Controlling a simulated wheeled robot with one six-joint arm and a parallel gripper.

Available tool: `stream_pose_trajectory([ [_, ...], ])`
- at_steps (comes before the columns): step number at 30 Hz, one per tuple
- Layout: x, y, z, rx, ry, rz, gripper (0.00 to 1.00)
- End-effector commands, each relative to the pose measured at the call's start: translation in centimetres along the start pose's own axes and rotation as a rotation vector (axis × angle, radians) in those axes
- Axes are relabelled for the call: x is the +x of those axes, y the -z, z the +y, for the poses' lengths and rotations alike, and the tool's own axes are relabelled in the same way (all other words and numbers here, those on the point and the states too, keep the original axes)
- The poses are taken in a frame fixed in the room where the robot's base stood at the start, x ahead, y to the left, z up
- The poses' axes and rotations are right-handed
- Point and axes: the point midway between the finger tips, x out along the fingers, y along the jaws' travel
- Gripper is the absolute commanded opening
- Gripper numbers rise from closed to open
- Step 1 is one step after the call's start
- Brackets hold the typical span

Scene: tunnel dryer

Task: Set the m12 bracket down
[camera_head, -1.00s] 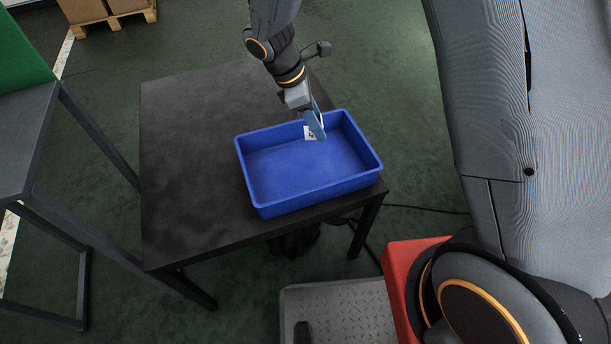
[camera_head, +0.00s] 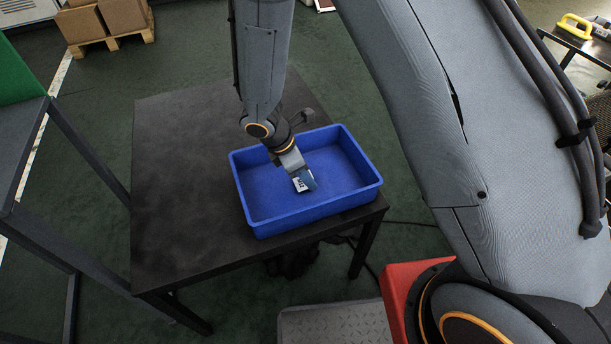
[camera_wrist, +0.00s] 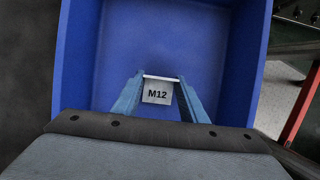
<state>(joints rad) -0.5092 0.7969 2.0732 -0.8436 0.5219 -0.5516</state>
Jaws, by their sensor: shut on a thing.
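The M12 bracket (camera_wrist: 157,92) is a small pale plate with a black "M12" label, seen between the two blue fingers in the wrist view. It also shows in the head view (camera_head: 299,185), at the end of my arm. My gripper (camera_head: 304,182) is shut on it and points down inside the blue bin (camera_head: 309,213). The bin is empty apart from the gripper and bracket, and its walls show around them in the wrist view (camera_wrist: 78,75). I cannot tell whether the bracket touches the bin floor.
The bin stands on a black table (camera_head: 185,190) near its right side; the table's left part is bare. A dark-framed stand (camera_head: 25,150) is at the left. Boxes on a pallet (camera_head: 105,20) sit at the back left.

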Motion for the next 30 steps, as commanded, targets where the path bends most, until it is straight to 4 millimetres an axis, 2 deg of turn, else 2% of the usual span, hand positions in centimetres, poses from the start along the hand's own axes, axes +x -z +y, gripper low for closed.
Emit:
stream_pose_trajectory([
  [2,0.7,0.3,0.0,-0.002,0.001,-0.001,0.15],
  [13,1.1,0.4,0.0,0.0,0.0,0.0,0.15],
  [14,1.0,0.4,0.0,0.0,0.0,0.0,0.44],
  [16,1.0,0.4,0.0,0.0,0.0,0.0,0.56],
  [26,0.8,0.3,0.0,0.0,0.0,0.0,0.57],
  [30,-0.3,0.3,0.1,0.0,-0.004,0.0,0.57],
])
